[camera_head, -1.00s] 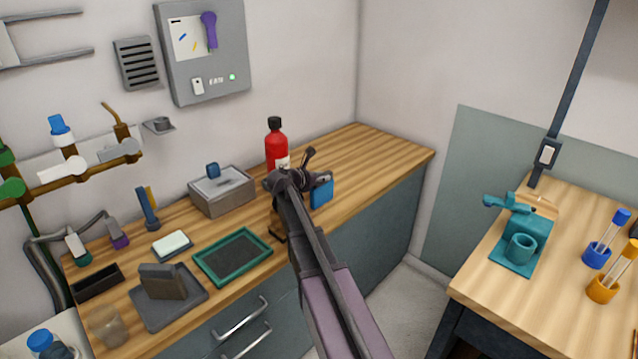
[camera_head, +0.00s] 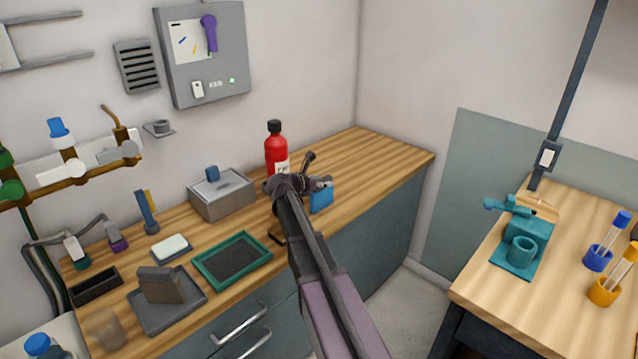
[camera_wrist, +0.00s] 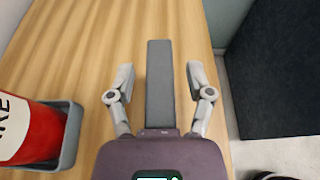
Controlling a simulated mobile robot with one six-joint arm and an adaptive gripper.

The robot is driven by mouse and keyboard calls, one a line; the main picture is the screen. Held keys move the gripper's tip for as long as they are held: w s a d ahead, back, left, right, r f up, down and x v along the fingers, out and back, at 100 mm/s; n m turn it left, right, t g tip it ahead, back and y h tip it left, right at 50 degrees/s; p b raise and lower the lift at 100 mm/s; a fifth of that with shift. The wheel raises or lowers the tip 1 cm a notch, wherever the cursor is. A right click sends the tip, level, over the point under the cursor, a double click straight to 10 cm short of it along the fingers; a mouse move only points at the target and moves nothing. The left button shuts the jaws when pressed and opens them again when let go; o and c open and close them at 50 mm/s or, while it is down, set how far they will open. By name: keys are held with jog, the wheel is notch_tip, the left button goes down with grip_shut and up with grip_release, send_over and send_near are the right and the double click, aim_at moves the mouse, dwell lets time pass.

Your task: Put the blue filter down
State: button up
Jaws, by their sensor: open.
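The blue filter (camera_head: 321,196) shows as an upright blue block on the wooden counter, at the far end of my arm, right of the red bottle. My gripper (camera_head: 316,172) is at its top edge, with part of the filter hidden behind the near finger. In the wrist view, my gripper (camera_wrist: 159,82) has its two fingers spread wide. A long narrow dark grey bar lies between them, with a clear gap on each side; it looks like the filter seen edge-on from above, though no blue shows there.
The red bottle (camera_head: 275,146) stands close on the left of my gripper, in a grey holder (camera_wrist: 72,130) in the wrist view. A grey box (camera_head: 232,198) and green-framed tray (camera_head: 262,240) are farther left. The counter (camera_head: 366,158) is bare toward the back right corner.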

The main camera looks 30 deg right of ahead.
jog(key=shift+r, duration=0.1)
jog(key=shift+r, duration=0.1)
jog(key=p+v, duration=0.4)
jog(key=v, duration=0.8)
dwell(0.3)
jog(key=shift+o, duration=0.5)
jog(key=shift+y, duration=0.3)
jog(key=f+b, duration=0.1)
jog(key=a+f+b, duration=0.1)
jog(key=f, duration=0.2)
jog(key=shift+s+a+b, duration=0.25)
jog(key=shift+a+b, duration=0.1)
jog(key=shift+b, duration=0.05)
jog(key=shift+d, duration=0.1)
